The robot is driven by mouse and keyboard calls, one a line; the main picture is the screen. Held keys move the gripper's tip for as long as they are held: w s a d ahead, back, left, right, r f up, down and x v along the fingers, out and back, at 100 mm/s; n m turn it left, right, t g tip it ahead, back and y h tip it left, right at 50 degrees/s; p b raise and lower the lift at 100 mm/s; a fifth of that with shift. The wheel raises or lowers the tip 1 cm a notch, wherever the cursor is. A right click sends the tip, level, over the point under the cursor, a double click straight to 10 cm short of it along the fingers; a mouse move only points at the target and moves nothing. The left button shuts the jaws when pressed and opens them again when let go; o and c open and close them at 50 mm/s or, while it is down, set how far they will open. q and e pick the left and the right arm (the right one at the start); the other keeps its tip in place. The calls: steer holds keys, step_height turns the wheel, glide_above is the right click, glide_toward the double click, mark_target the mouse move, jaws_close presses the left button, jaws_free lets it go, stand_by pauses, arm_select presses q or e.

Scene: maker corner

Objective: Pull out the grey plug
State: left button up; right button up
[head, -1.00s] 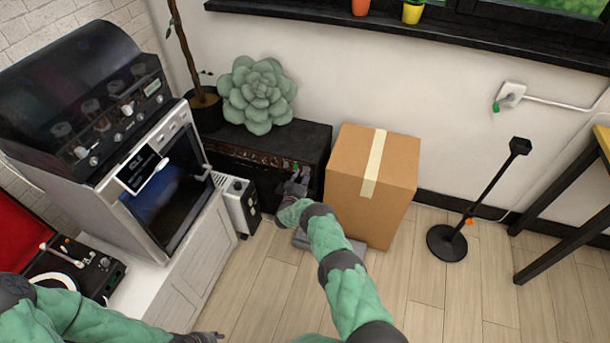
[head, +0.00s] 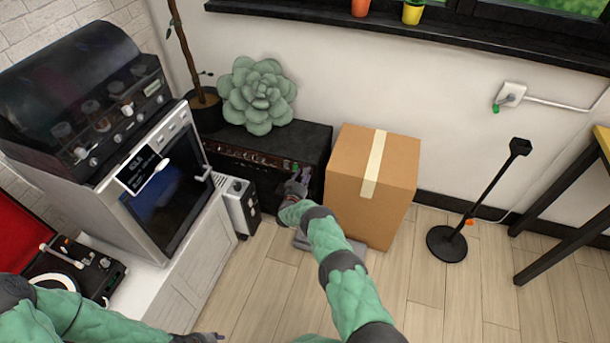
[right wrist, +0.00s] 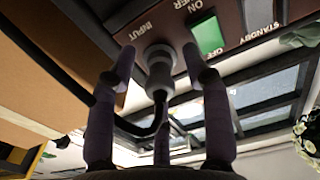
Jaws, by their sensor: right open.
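The grey plug (right wrist: 160,68) sits in the socket marked INPUT on the brown panel of the black amplifier (head: 300,137), with a dark cable curving from its back end. My right gripper (head: 299,180) is at the right end of the amplifier's front, beside the cardboard box. In the right wrist view the right gripper (right wrist: 158,70) is open, with fingers on either side of the plug and a gap to each. In the head view the plug cannot be made out behind the gripper. My left gripper (head: 205,338) is only partly seen at the bottom edge.
A green switch (right wrist: 206,37) is close beside the plug. A cardboard box (head: 345,180) stands right of the amplifier, close to my right gripper. A succulent (head: 258,95) sits on the amplifier. A small white unit (head: 232,205) stands to its left.

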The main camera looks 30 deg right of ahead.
steer(key=shift+c, duration=0.3)
jaws_close()
stand_by(0.4)
steer(key=shift+p+v, duration=1.15)
steer(key=shift+v, duration=0.35)
steer(key=shift+p+v, duration=0.85)
steer(key=shift+v, duration=0.65)
